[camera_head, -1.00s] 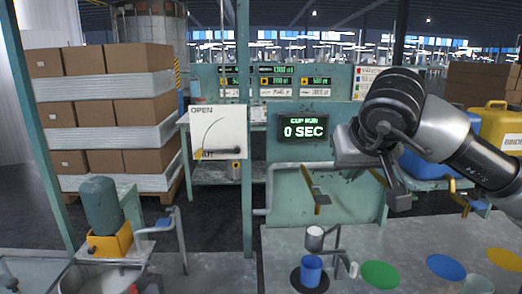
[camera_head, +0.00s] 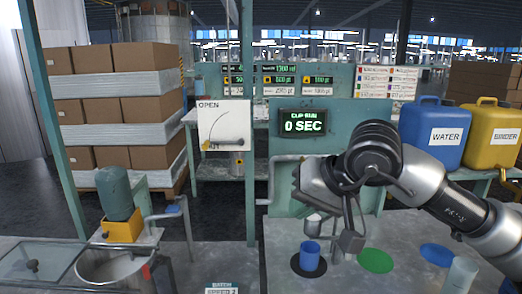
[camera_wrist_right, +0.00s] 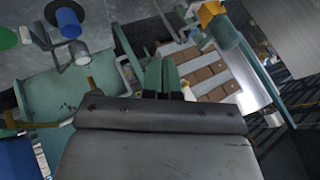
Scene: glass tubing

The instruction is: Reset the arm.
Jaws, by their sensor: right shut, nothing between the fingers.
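My right arm comes in from the right in the head view, above the grey worktop (camera_head: 400,275). Its right gripper (camera_head: 299,188) points left, in front of the green panel and above the blue cup. The fingers are small and partly hidden by the hand in the head view. In the right wrist view the gripper (camera_wrist_right: 163,78) shows its narrow fingers shut together with nothing between them. My left gripper is not in view.
The blue cup (camera_head: 310,257) stands on a black disc below a small spout. Green (camera_head: 375,260) and blue (camera_head: 437,254) discs and a clear cylinder (camera_head: 459,275) are right of it. Water (camera_head: 434,135) and binder (camera_head: 490,138) cans stand behind my arm. A post (camera_head: 249,120) stands left.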

